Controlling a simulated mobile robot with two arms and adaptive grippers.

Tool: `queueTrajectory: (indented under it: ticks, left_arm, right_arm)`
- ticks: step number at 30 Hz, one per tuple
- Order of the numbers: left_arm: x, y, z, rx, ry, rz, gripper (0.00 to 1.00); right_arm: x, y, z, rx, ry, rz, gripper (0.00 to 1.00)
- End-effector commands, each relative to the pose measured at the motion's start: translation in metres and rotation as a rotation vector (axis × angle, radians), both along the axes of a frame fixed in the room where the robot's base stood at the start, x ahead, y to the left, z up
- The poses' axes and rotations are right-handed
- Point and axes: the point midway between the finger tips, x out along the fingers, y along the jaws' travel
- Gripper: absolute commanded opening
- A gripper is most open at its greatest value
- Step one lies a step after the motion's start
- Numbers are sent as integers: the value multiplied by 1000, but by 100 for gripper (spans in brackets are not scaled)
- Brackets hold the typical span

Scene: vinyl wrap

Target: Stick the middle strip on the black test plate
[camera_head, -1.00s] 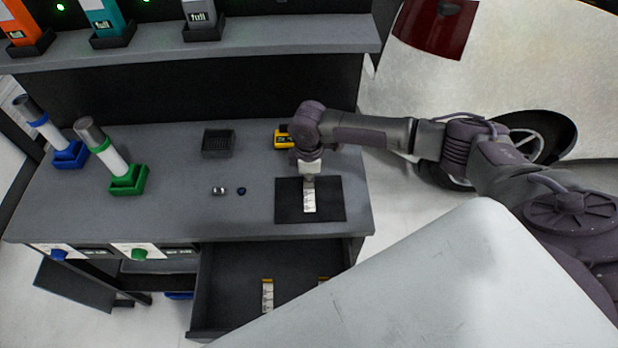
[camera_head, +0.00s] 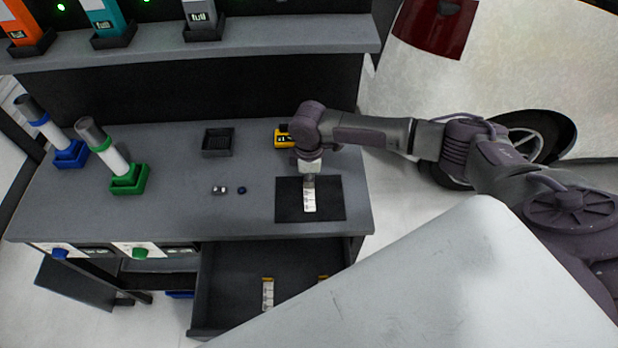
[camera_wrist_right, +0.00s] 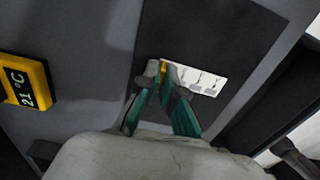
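The black test plate (camera_head: 331,208) lies flat on the workbench near its right front corner. A white strip (camera_head: 310,201) with a yellow end lies over the plate, lengthwise toward the bench front. My right gripper (camera_head: 308,181) reaches down over the plate's back part. In the right wrist view its fingers (camera_wrist_right: 163,76) are closed around the yellow end of the strip (camera_wrist_right: 198,78). I cannot tell whether the whole strip touches the plate. My left gripper is not in view.
An open drawer (camera_head: 225,290) below holds another strip (camera_head: 268,294) and a partly hidden one (camera_head: 323,279). A yellow thermometer (camera_wrist_right: 27,84) reading 21 °C stands behind the plate. A small black tray (camera_head: 218,143) and two small objects (camera_head: 230,190) lie to the left.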

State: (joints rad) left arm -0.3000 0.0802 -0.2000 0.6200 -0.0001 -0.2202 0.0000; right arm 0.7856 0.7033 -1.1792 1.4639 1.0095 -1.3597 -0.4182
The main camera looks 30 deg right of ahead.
Motion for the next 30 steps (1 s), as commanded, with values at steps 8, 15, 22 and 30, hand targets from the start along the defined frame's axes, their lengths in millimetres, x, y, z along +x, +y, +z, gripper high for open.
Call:
queueTrajectory:
  ticks: [8,15,22,30]
  left_arm:
    - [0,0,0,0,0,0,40]
    - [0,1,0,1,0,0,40]
    - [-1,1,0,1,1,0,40]
    - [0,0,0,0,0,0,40]
  right_arm:
    - [-1,0,-2,0,4,1,35]
    - [-1,0,-1,0,4,1,35]
    - [0,0,18,1,0,-1,35]
    - [0,0,75,0,-1,0,35]
